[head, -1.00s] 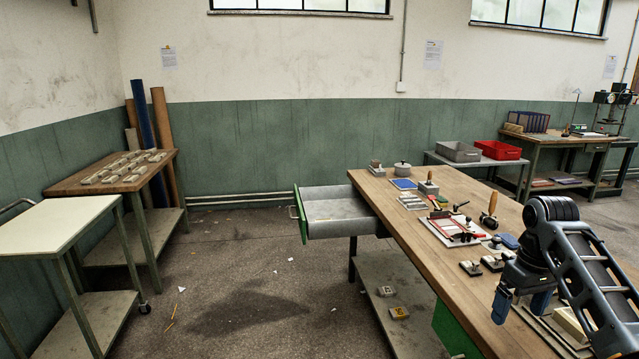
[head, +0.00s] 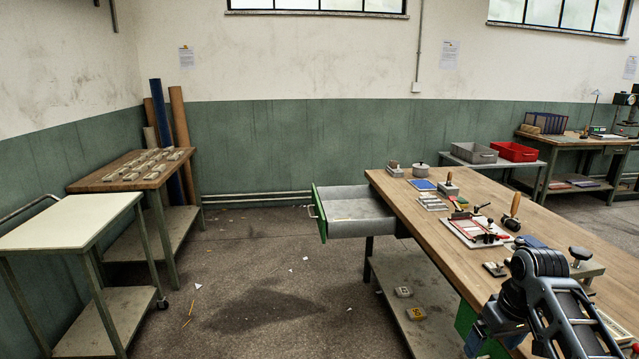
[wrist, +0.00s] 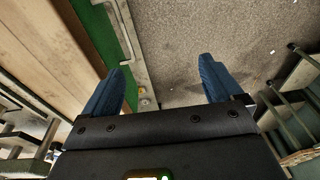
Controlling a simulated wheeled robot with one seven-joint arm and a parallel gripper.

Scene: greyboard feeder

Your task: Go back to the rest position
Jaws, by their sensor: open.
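My gripper (wrist: 160,82) is open, with its two blue fingers wide apart and nothing between them in the wrist view. In the head view my gripper (head: 478,343) is low at the bottom, by the left edge of the wooden workbench (head: 480,215), and mostly hidden by the picture edge and my folded arm. In the wrist view the workbench top (wrist: 45,50) lies to the left. A green panel (wrist: 97,35) with a metal handle is beside it, and bare floor (wrist: 195,30) shows beyond the fingers.
A drawer (head: 355,220) stands pulled out at the bench's far end. A pale-topped cart (head: 70,222) and a wooden table (head: 110,180) stand at the left. The floor (head: 250,265) between is mostly clear.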

